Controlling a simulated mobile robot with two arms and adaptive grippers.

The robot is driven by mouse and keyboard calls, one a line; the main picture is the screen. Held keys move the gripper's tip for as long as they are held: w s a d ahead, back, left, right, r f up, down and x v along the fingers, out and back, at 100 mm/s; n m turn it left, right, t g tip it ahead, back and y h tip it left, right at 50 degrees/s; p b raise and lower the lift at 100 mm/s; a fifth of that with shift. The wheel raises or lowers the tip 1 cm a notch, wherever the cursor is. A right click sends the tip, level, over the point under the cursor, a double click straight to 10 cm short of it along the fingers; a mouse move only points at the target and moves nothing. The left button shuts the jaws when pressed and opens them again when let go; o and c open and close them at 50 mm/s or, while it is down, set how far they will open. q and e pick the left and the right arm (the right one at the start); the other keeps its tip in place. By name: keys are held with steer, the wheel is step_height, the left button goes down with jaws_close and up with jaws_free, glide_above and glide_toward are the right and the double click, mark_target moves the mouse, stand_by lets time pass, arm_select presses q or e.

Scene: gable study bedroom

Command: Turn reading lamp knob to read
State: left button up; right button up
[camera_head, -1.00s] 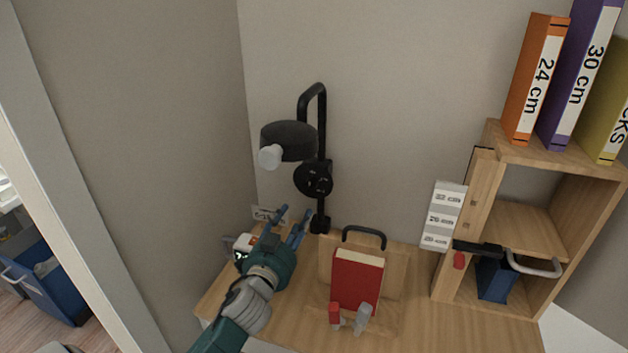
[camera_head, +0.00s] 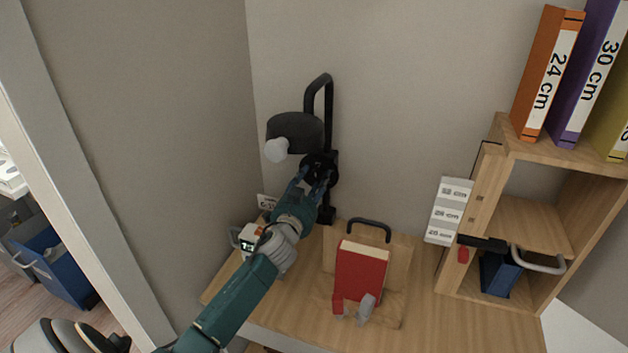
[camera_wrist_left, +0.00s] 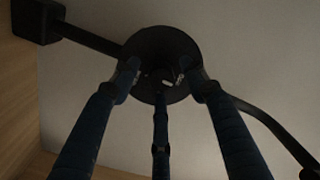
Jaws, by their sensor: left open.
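The black reading lamp (camera_head: 295,131) is fixed at the wall, with a dark round shade, a pale bulb and a bent arm. Its round black knob disc (camera_head: 321,166) sits on the lamp post below the shade. My left gripper (camera_head: 315,178) is open, its blue fingers pointing up at the disc and covering part of it. In the left wrist view the knob disc (camera_wrist_left: 166,50) lies straight ahead, with the fingers (camera_wrist_left: 163,80) spread around its centre. A small light mark shows near the disc's middle. I cannot tell whether the fingers touch it. My right gripper is not seen.
A red book (camera_head: 361,272) stands on a wooden holder on the desk (camera_head: 425,310). A small white device (camera_head: 247,238) sits left of my arm. A wooden shelf (camera_head: 490,200) with large binders stands at right. A side wall closes off the left.

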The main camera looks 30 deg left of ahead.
arm_select(q)
jaws_close()
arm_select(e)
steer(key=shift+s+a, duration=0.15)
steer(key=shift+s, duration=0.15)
